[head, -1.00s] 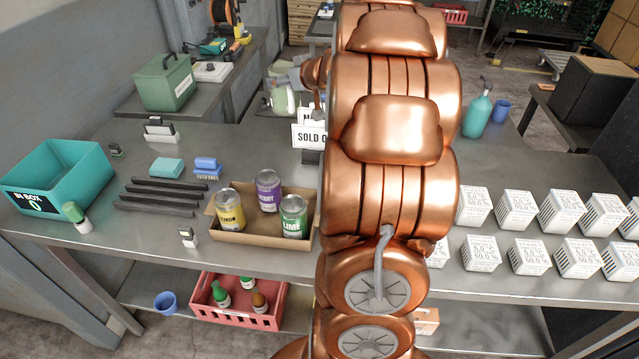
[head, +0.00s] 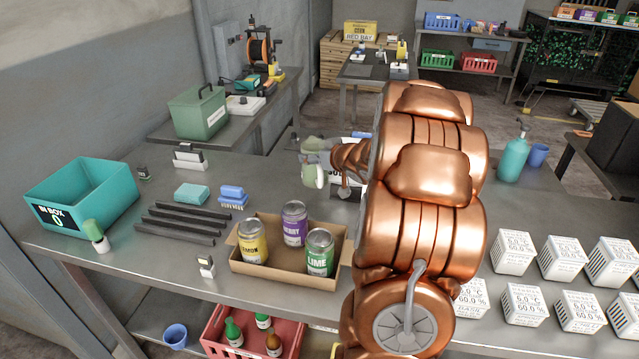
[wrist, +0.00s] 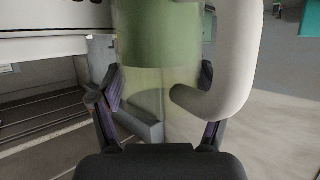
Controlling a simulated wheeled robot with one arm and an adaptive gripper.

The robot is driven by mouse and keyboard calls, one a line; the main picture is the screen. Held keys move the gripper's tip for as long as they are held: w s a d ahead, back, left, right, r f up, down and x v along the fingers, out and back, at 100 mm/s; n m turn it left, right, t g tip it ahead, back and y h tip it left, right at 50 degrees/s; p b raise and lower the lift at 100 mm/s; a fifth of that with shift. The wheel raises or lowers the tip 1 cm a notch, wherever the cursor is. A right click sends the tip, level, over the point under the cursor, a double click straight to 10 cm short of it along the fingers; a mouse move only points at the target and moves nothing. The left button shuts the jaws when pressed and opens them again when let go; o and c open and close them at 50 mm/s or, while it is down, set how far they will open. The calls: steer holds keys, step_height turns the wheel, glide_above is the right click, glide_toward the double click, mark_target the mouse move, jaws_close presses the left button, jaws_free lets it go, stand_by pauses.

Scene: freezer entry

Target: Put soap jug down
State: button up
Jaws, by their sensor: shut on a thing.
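The soap jug (head: 310,174) is pale and translucent with green in it and a white handle. In the head view it is behind the box of cans, just left of my arm. My gripper (head: 320,158) is at the jug, partly hidden by my arm. In the wrist view the jug (wrist: 155,35) fills the upper middle, its white handle curving down on the right. My gripper (wrist: 160,85) has a finger on each side and is shut on the jug. The jug's base is hard to make out, so I cannot tell whether it touches the table.
A cardboard box (head: 285,275) of cans stands in front. White cubes (head: 515,252) and a teal pump bottle (head: 513,160) stand right. Bare table (head: 275,190) shows left of the jug.

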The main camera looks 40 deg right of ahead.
steer(key=shift+f, duration=4)
steer(key=shift+f, duration=0.1)
steer(key=o, duration=1.6)
